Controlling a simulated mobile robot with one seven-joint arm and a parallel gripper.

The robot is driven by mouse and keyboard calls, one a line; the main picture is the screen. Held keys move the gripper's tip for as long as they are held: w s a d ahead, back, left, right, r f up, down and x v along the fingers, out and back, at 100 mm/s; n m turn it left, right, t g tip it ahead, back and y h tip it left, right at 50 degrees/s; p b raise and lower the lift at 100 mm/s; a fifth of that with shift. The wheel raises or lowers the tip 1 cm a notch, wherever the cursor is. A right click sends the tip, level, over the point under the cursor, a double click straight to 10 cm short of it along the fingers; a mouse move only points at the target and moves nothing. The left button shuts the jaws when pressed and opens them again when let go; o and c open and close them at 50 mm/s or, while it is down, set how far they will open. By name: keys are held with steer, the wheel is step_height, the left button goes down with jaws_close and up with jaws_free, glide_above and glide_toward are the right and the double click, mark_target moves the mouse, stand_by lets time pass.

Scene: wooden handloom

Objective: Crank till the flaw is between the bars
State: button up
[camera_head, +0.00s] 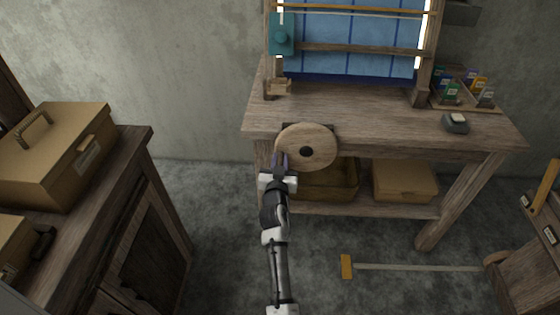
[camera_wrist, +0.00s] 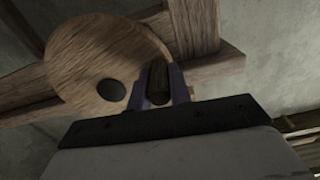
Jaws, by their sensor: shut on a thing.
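The round wooden crank wheel (camera_head: 318,142) is on the front of the loom table, with a dark hub at its middle. In the wrist view the crank wheel (camera_wrist: 85,60) fills the upper left. My gripper (camera_head: 280,162) is at the wheel's lower left. Its purple fingers (camera_wrist: 163,86) are shut on the dark crank handle (camera_wrist: 158,78). The blue cloth (camera_head: 345,65) with darker lines is stretched upright in the loom frame. A wooden bar (camera_head: 350,48) crosses its lower part and another bar (camera_head: 350,10) crosses near the top. I cannot make out a flaw in the visible cloth.
A teal plate with a knob (camera_head: 281,38) is on the left post. A rack of coloured packets (camera_head: 462,88) and a small grey device (camera_head: 456,123) are on the table's right. A cabinet with a box (camera_head: 60,150) stands left. An orange-ended rod (camera_head: 400,267) lies on the floor.

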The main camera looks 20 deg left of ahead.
mark_target(284, 141)
jaws_close()
steer(key=shift+r, duration=0.1)
steer(key=r+m+b, duration=0.2)
steer(key=m+b, duration=0.1)
steer(key=shift+w+d+r+m+b, duration=0.1)
steer(key=shift+d+r+m+b, duration=0.1)
steer(key=shift+r+m+b, duration=0.8)
steer(key=shift+w+d+r+m+b, duration=0.15)
steer(key=shift+r+m+b, duration=0.4)
steer(key=shift+m, duration=0.75)
steer(key=shift+s+r, duration=0.1)
steer(key=o, duration=0.7)
jaws_free()
steer(key=shift+c, duration=0.2)
steer(key=shift+s+d, duration=0.1)
steer(key=shift+s, duration=0.05)
